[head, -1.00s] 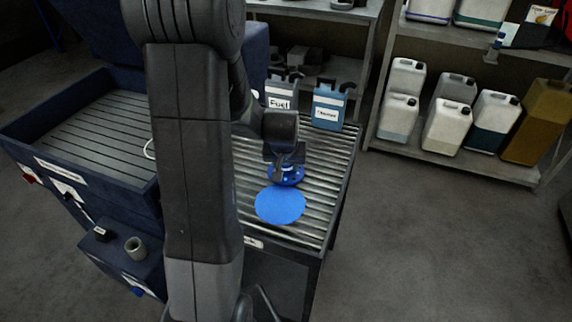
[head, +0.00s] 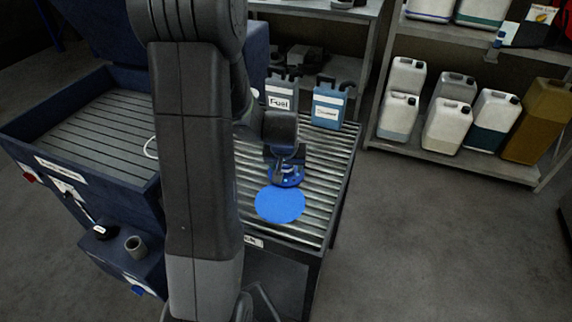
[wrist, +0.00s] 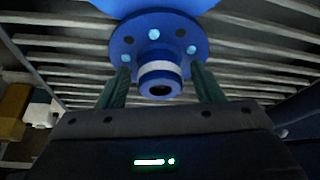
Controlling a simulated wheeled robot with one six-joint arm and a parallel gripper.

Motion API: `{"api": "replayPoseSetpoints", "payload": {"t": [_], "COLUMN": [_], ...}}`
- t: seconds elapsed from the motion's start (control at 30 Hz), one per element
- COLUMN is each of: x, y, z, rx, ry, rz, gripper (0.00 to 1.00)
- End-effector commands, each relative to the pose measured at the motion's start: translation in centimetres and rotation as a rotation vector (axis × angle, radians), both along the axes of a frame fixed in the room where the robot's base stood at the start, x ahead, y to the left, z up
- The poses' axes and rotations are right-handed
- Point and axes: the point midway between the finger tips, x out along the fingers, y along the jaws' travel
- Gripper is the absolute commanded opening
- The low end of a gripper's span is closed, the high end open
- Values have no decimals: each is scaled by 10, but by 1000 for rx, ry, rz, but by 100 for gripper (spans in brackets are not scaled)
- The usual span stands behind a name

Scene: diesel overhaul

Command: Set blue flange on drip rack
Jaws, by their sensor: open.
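The blue flange (head: 288,180) is a round plate with several bolt holes and a raised hub with a pale ring. It rests on or just over the slatted drip rack (head: 318,222), and the head view does not settle which. My gripper (head: 285,168) is directly over and behind it, partly hiding it. In the wrist view, the flange (wrist: 157,48) shows its hub and dark bore toward me. The open fingers of my gripper (wrist: 161,72) stand on either side of the hub, with small gaps visible. A flat blue disc (head: 280,204) lies on the rack in front of the flange.
A fuel can (head: 281,98) and a blue can (head: 328,106) stand at the rack's far end. A dark blue ribbed basin (head: 95,125) is on the left. Shelves with jugs (head: 447,125) stand at the back right. The rack's right side is clear.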

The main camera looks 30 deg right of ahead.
Motion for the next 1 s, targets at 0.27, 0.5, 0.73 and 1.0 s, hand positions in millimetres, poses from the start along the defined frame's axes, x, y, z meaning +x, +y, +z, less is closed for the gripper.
{"api": "replayPoseSetpoints", "payload": {"t": [0.27, 0.5, 0.73, 1.0], "x": [-9, -21, -32, -37], "y": [7, 16, 23, 27], "z": [31, 68, 98, 112], "rx": [-3, -4, -2, -1], "ry": [-4, -5, -2, -1], "rz": [0, 0, 0, 0], "gripper": [60, 60, 60, 60]}}
